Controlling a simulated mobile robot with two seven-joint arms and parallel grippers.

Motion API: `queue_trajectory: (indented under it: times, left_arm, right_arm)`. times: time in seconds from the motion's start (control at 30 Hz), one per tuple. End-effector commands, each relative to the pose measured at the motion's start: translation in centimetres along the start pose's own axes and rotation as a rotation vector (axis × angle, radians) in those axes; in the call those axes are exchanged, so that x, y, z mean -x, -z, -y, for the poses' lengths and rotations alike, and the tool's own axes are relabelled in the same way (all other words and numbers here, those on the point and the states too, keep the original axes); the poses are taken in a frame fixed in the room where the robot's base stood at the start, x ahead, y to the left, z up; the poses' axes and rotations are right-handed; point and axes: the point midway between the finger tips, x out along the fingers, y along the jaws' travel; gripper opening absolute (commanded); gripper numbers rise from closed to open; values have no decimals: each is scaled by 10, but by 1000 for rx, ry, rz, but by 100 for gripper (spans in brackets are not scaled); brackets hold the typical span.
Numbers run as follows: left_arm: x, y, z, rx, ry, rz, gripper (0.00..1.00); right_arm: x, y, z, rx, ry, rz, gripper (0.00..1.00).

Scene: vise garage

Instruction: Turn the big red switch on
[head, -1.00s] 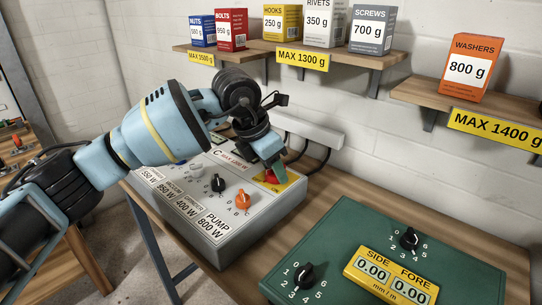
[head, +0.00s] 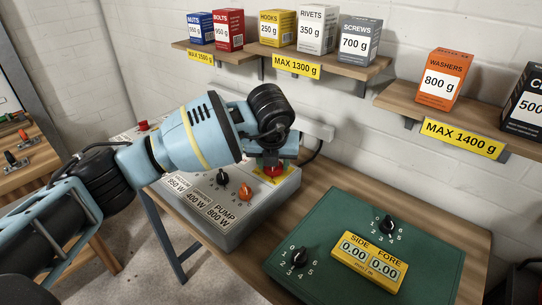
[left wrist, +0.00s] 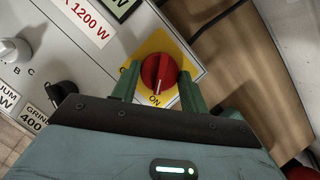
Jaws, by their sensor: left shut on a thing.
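The big red switch (left wrist: 159,72) sits on a yellow plate (left wrist: 150,46) on the grey control box. In the left wrist view its raised grip lies nearly upright, with its lower end towards the ON label (left wrist: 155,100). My left gripper (left wrist: 158,86) has its green fingers on both sides of the switch, shut on it. In the head view the left gripper (head: 272,163) points down onto the switch (head: 271,171), partly covering it. My right gripper is not in view.
The grey box (head: 238,222) also carries a black knob (head: 222,179) and an orange knob (head: 245,192). A green panel (head: 340,222) with dials lies to the right on the wooden bench. Wall shelves with weight boxes (head: 316,36) hang behind.

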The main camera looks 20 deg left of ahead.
Motion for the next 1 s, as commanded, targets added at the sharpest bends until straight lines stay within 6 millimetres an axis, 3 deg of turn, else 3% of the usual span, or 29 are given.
queue_trajectory:
  times: [0.3,0.93,0.97,1.0]
  left_arm:
    - [3,-2,2,142,-57,3,21]
    - [1,-1,2,185,-74,2,21]
    - [1,-1,2,184,-74,2,47]
    - [1,-1,2,184,-74,2,52]
  right_arm:
    - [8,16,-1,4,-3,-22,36]
    - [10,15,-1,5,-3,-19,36]
    - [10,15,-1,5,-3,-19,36]
    - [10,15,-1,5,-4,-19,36]
